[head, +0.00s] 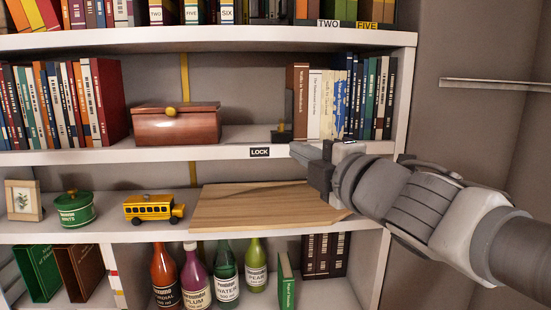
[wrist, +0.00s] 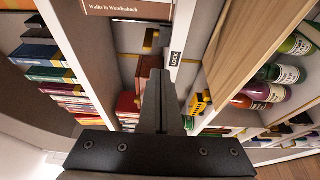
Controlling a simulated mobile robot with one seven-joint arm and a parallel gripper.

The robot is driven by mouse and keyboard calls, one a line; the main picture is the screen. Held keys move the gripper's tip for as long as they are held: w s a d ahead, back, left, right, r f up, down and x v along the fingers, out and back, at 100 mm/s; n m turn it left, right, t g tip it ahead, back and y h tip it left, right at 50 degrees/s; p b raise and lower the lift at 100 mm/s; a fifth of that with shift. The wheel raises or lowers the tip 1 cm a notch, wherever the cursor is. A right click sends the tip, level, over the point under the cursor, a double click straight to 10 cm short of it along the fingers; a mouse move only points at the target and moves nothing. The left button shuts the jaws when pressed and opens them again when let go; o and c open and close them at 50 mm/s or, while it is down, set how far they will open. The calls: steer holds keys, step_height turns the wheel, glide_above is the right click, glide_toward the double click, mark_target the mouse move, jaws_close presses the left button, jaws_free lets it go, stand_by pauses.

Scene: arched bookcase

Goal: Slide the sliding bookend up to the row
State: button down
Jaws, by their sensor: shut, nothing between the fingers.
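The sliding bookend (head: 288,107) is a dark upright plate with a low foot on the middle shelf. It stands at the left end of the book row (head: 341,102), close beside a brown book (head: 301,92); I cannot tell whether they touch. My gripper (head: 301,154) is shut and empty, in front of the shelf's front edge, below and right of the bookend's foot. In the wrist view the closed fingers (wrist: 157,85) point in toward the shelves, with the brown book (wrist: 130,8) at the top.
A LOCK label (head: 259,152) is on the shelf edge left of my gripper. A brown chest (head: 175,128) stands further left, with bare shelf between it and the bookend. A wooden board (head: 255,207) and a yellow bus (head: 153,208) are on the shelf below, bottles (head: 225,275) lower still.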

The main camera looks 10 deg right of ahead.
steer(key=p+v, duration=0.2)
steer(key=v, duration=0.4)
steer(key=s+d+f+m+g+h, duration=0.1)
steer(key=d+f+m+g+h, duration=0.15)
steer(key=f+m+h, duration=0.35)
steer(key=s+d+f+m+g+h, duration=0.15)
steer(key=d+f+m, duration=0.25)
steer(key=m, duration=0.4)
steer(key=s+a+f+m+g+y, duration=0.1)
steer(key=s+a+f+m+g, duration=0.3)
steer(key=s+f+m+g, duration=0.3)
step_height(320, 180, down, 4)
steer(key=shift+s+r+m, duration=0.1)
steer(key=shift+s+m, duration=0.4)
steer(key=shift+s, duration=0.5)
stand_by(0.3)
